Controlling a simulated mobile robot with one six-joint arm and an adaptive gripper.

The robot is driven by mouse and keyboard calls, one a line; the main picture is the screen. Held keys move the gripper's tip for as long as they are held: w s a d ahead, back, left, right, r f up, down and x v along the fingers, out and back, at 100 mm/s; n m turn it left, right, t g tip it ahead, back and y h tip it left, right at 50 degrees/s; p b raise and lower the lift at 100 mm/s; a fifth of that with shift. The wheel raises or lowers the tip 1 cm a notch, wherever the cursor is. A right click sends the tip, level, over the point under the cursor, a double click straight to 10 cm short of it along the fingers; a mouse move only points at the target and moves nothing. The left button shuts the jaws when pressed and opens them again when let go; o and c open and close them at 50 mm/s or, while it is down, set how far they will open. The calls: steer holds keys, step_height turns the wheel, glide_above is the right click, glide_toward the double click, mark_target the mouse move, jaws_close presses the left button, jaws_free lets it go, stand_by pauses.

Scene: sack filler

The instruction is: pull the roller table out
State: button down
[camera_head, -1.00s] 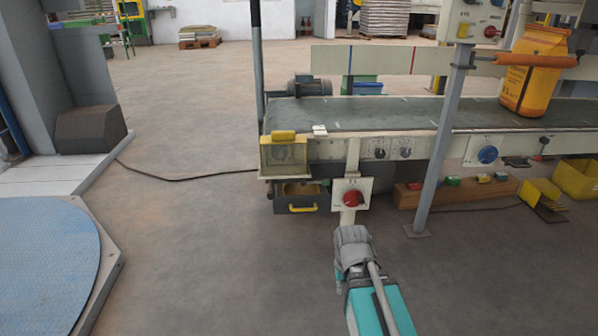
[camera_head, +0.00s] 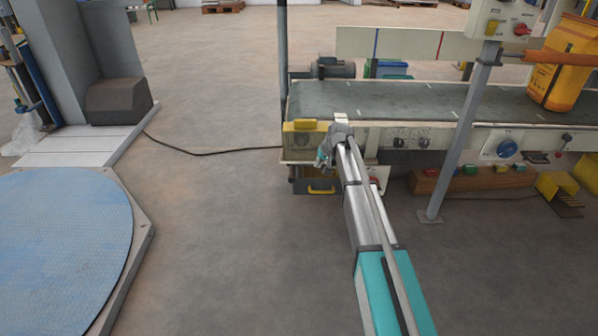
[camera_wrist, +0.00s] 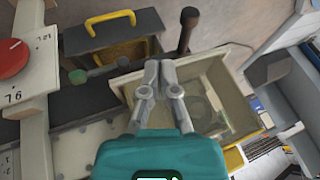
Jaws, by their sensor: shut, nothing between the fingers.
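I cannot make out any rollers, so I cannot tell which part is the roller table. At the left end of the belt conveyor (camera_head: 400,100) sits a cream box (camera_head: 302,141) with a yellow handle on top. Below it is a dark drawer (camera_head: 318,180) with a yellow handle. My gripper (camera_head: 326,156) is in front of this end. In the wrist view my gripper (camera_wrist: 159,80) is shut and empty, over the cream box (camera_wrist: 215,80); contact is unclear. The drawer's yellow handle (camera_wrist: 109,17) is ahead to the left, apart from the fingers. A dark-knobbed lever (camera_wrist: 187,28) stands just beyond the fingertips.
A red knob (camera_wrist: 12,58) on a cream panel is left of my gripper. A grey post (camera_head: 458,145) stands right of my arm. A yellow sack (camera_head: 565,62) stands on the belt. A blue round platform (camera_head: 62,245) is at left; the floor between is clear.

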steer(key=shift+w+a+r, duration=0.15)
steer(key=shift+w+r, duration=0.1)
steer(key=shift+w, duration=0.4)
steer(key=shift+f, duration=0.2)
steer(key=a+r+b+x, duration=0.1)
steer(key=a+b+x, duration=0.1)
steer(key=b+x, duration=0.8)
steer(key=shift+a+f, duration=0.8)
steer(key=shift+f, duration=0.35)
steer(key=shift+w, duration=0.15)
